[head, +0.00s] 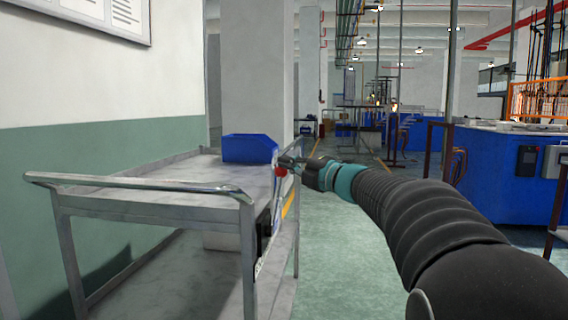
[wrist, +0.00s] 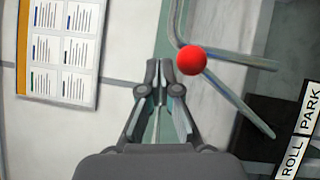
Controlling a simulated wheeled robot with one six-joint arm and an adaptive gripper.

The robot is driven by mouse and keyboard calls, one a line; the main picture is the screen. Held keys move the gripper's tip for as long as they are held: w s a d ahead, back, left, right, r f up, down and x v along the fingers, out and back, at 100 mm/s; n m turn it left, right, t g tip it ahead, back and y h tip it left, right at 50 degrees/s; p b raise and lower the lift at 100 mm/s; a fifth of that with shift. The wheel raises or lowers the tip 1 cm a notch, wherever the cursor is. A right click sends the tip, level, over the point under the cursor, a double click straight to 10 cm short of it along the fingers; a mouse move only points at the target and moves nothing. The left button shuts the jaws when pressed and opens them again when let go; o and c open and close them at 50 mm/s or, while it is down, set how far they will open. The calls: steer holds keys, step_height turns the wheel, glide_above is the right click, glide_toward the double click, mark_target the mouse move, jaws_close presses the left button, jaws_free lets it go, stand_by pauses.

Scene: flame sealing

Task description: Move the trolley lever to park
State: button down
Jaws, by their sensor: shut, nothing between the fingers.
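The grey metal trolley (head: 100,203) stands at the left in the head view. The lever's red ball knob (head: 281,171) is at its right side, by my gripper (head: 289,161). In the wrist view the red knob (wrist: 191,60) lies just right of and beyond my gripper's fingertips (wrist: 160,72), which are closed together and empty. I cannot tell whether they touch the knob. PARK (wrist: 311,112) and ROLL (wrist: 291,158) labels show at the right edge of the wrist view.
A blue bin (head: 250,148) stands on the trolley's top shelf. A pale and green wall (head: 100,140) is behind the trolley. Blue work units (head: 500,165) stand at the right. The floor (head: 330,250) right of the trolley is clear.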

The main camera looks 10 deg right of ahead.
steer(key=shift+w+d+f, duration=0.1)
steer(key=shift+w+d, duration=0.15)
steer(key=shift+w, duration=0.05)
stand_by(0.5)
steer(key=s+d+r+p, duration=0.1)
steer(key=s+d+r, duration=0.4)
steer(key=s+r, duration=0.2)
steer(key=shift+s+d, duration=0.4)
steer(key=shift+s, duration=0.8)
